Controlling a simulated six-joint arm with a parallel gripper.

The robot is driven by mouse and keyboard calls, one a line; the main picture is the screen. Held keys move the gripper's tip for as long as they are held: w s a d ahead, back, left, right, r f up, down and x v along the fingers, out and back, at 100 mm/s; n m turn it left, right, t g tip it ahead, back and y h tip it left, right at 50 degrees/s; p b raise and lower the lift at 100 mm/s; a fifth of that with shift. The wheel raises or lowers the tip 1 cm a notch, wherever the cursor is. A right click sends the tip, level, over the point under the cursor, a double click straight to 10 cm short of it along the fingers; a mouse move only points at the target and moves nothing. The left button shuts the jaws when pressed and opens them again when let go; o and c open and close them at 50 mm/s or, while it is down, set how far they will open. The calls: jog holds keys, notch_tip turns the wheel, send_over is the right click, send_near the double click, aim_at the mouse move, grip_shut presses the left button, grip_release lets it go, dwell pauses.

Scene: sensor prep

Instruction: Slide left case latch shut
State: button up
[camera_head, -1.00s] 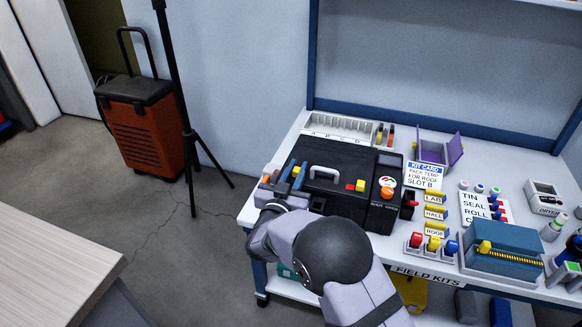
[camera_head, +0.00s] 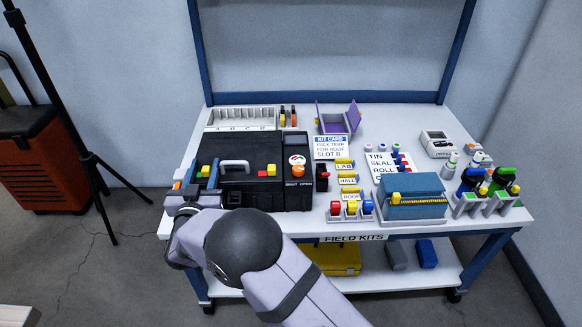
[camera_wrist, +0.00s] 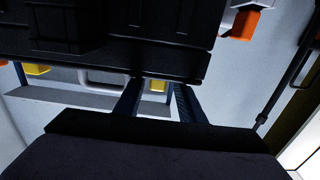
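The black case (camera_head: 238,190) lies closed on the table, its grey handle (camera_head: 234,164) on top. The left latch (camera_head: 206,169) shows a yellow block partly hidden by my gripper. The right latch (camera_head: 267,171) shows yellow and red blocks. My gripper (camera_head: 202,174) is at the case's left side, its blue fingers standing apart. In the wrist view, the two fingers (camera_wrist: 158,102) are open, with a small yellow block, seemingly the left latch (camera_wrist: 157,85), between them. I cannot tell whether either finger touches it. The case (camera_wrist: 110,45) fills the upper part of that view.
A slotted tray (camera_head: 240,119) stands behind the case. A kit card (camera_head: 328,147), colored tags and an open purple box (camera_head: 338,120) are to its right. A blue pouch (camera_head: 412,197) and bottles stand farther right. My forearm covers the table's front left edge.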

jog(key=shift+s+a+f, duration=0.1)
jog(key=shift+s+a, duration=0.15)
jog(key=shift+a, duration=0.75)
jog(key=s, duration=0.7)
jog(key=w+d+r+n+g+y+p, duration=0.2)
jog(key=w+d+r+g+y+p, duration=0.3)
jog(key=d+r+p, duration=0.6)
jog(key=s+d+r+g+h+p, duration=0.3)
jog(key=s+d+g+p, duration=0.5)
jog(key=s+d+p, duration=0.5)
jog(key=shift+s+d+r+m, duration=0.3)
jog(key=shift+s+d+r, duration=0.3)
jog(key=shift+s+d, duration=0.7)
jog(key=shift+w+d, duration=0.2)
jog(key=shift+w, duration=0.05)
